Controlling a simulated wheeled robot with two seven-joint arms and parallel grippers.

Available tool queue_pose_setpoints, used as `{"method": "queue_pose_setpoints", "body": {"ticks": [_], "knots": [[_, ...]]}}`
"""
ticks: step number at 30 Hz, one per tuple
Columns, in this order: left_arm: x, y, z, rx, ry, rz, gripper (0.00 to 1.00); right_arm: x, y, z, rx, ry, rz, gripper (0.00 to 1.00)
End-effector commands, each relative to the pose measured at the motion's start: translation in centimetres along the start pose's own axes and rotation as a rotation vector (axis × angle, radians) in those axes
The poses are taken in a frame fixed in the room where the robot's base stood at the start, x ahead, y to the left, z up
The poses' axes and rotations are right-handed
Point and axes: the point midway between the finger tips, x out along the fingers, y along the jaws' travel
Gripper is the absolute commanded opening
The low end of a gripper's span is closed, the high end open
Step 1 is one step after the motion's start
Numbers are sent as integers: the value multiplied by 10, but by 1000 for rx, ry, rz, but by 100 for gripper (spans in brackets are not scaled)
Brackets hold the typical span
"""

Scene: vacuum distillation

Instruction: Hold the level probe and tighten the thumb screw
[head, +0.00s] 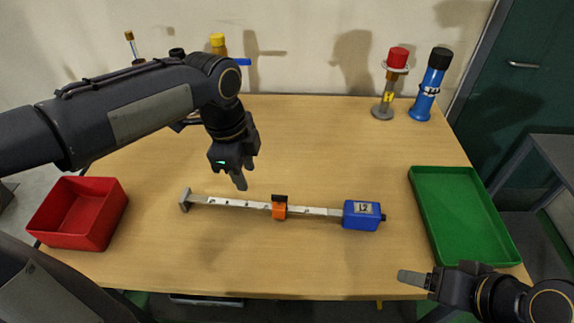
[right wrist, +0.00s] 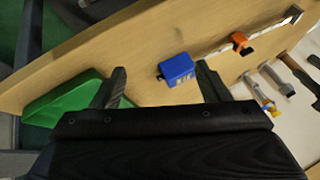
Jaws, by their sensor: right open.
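The level probe lies flat across the middle of the table: a pale marked rod (head: 232,205) with a grey end plate at left, an orange slider (head: 279,211) and a blue box (head: 361,215) at right. A black piece (head: 280,198) tops the slider and a small dark knob sits on the box's right end; I cannot tell which is the thumb screw. My left gripper (head: 241,183) points down above and behind the rod, apart from it; its finger gap is hidden. My right gripper (head: 416,277) is open and empty at the front right; its fingers also show in the right wrist view (right wrist: 161,69).
A red bin (head: 80,212) stands at the left and a green tray (head: 463,215) at the right. A red-topped stand (head: 391,84) and a blue cylinder (head: 430,86) stand at the back right. More items stand behind my left arm. Table around the probe is clear.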

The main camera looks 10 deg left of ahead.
Motion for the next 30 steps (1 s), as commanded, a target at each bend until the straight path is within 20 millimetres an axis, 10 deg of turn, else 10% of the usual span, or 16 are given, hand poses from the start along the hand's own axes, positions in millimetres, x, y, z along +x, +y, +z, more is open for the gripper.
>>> {"method": "queue_pose_setpoints", "body": {"ticks": [6,16,30], "knots": [[23,-39,-42,411,-77,84,36,2,1,1,0,0,0,69],[26,-44,-48,482,-88,98,36,3,-1,-8,-66,-31,-7,69],[26,-44,-47,478,-87,97,36,57,-40,-103,-870,-349,-61,69]]}}
